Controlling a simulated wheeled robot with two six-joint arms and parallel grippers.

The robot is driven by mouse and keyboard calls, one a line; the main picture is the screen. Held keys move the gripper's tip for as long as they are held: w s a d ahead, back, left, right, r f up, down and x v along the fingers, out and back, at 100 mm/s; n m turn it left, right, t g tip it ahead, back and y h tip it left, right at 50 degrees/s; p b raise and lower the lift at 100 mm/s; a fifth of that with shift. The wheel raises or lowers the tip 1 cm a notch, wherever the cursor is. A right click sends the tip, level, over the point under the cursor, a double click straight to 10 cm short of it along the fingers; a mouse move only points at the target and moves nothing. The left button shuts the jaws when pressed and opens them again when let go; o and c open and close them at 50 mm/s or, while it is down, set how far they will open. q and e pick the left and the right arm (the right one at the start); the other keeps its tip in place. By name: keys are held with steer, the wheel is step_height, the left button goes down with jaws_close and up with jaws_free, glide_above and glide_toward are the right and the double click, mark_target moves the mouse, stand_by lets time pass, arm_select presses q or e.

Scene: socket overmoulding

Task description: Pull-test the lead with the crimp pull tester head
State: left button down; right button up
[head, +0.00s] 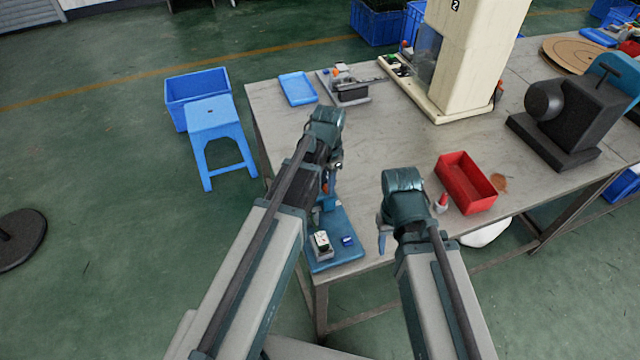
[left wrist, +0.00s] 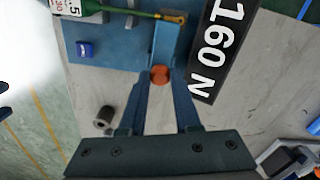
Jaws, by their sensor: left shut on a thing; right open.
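The blue crimp pull tester head (left wrist: 166,42) stands at the far side of the blue base plate (left wrist: 115,48). My left gripper (left wrist: 160,78) is shut on its round orange knob (left wrist: 160,72). The green lead (left wrist: 138,13) runs from a white block (left wrist: 74,8) on the plate, and its gold ring end lies across the tester head. In the head view my left gripper (head: 328,190) reaches over the base plate (head: 345,255) and partly hides the tester head. My right gripper (head: 383,243) is open and empty right of the plate, near the table's front edge.
A small blue block (left wrist: 85,48) sits on the plate. A black "160 N" sign (left wrist: 220,45) is beside it, and a grey cylinder (left wrist: 104,117) is nearby. A red bin (head: 466,184) and red-capped bottle (head: 442,203) stand right of my right gripper. The middle tabletop is clear.

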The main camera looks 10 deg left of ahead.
arm_select(q)
steer(key=shift+w+d, duration=0.7)
steer(key=shift+d, duration=0.25)
steer(key=c, duration=0.6)
jaws_free()
steer(key=shift+d, duration=0.15)
step_height(320, 180, up, 14)
steer(key=p, duration=1.4)
steer(key=shift+f, duration=0.1)
